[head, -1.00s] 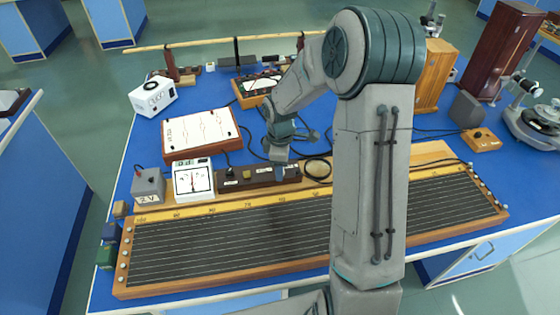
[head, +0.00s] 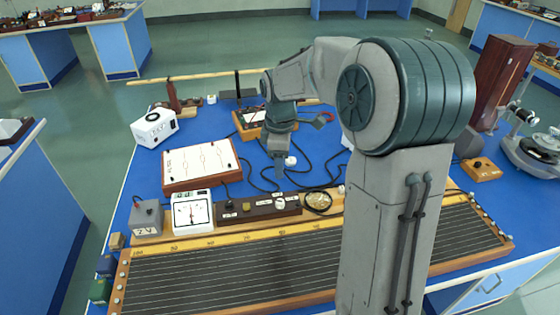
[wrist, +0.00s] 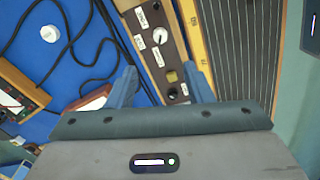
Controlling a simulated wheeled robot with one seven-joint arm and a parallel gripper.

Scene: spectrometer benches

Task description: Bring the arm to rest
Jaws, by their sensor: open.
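My gripper (head: 279,168) points down over the blue bench top, just behind a long dark brown box with knobs (head: 245,208). In the wrist view my gripper (wrist: 164,82) has its two blue-grey fingers apart, with nothing held between them. The brown box (wrist: 158,47) shows beyond and between the fingers, with white labels, a white-ringed knob and a yellow square. The fingertips look apart from the box, though the exact height is hard to tell. My arm is bent and raised over the bench, hiding part of its right side.
A long wired board (head: 230,262) lies along the front edge. A white meter (head: 192,212), a grey 2 V box (head: 146,219) and a white-topped board (head: 200,165) stand at left. Loose black cables (head: 320,182) lie near the gripper. A brown cabinet (head: 502,80) stands at right.

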